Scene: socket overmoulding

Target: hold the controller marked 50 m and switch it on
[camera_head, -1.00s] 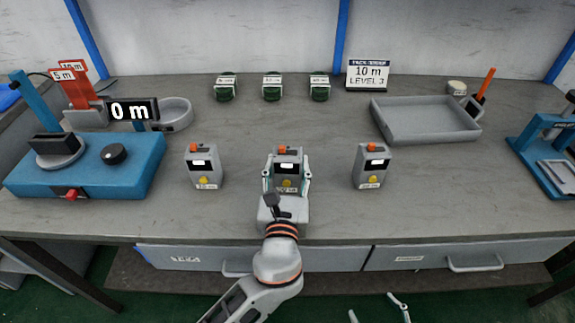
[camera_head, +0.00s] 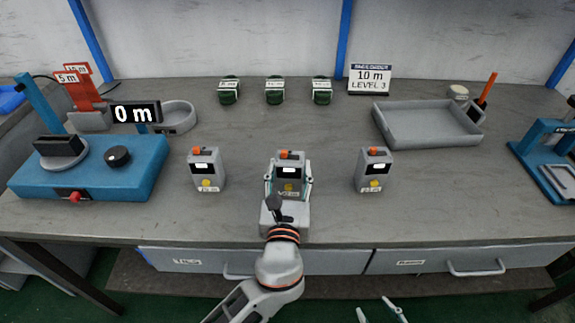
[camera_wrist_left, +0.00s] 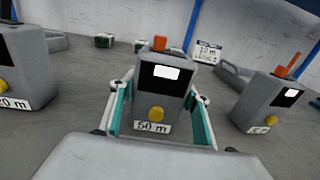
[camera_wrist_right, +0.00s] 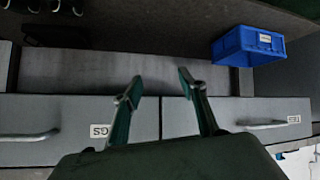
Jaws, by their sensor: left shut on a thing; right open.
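The controller marked 50 m (camera_head: 290,172) is a grey box standing upright in the middle of the bench, with an orange part on top, a dark screen with a white patch and a yellow knob. In the left wrist view the same controller (camera_wrist_left: 162,90) shows its label, which reads 50 m. My left gripper (camera_head: 289,190) is shut on it, one finger on each side. My right gripper (camera_wrist_right: 155,85) is open and empty, low in front of the bench drawers; its fingertips show at the bottom of the head view (camera_head: 380,312).
Similar controllers stand to the left (camera_head: 206,170) and right (camera_head: 373,170). A blue machine (camera_head: 90,170) reading 0 m is at the left, a grey tray (camera_head: 425,125) at the right. Several green items and a sign (camera_head: 370,79) reading 10 m LEVEL 3 stand behind. A blue bin (camera_wrist_right: 247,46) shows below.

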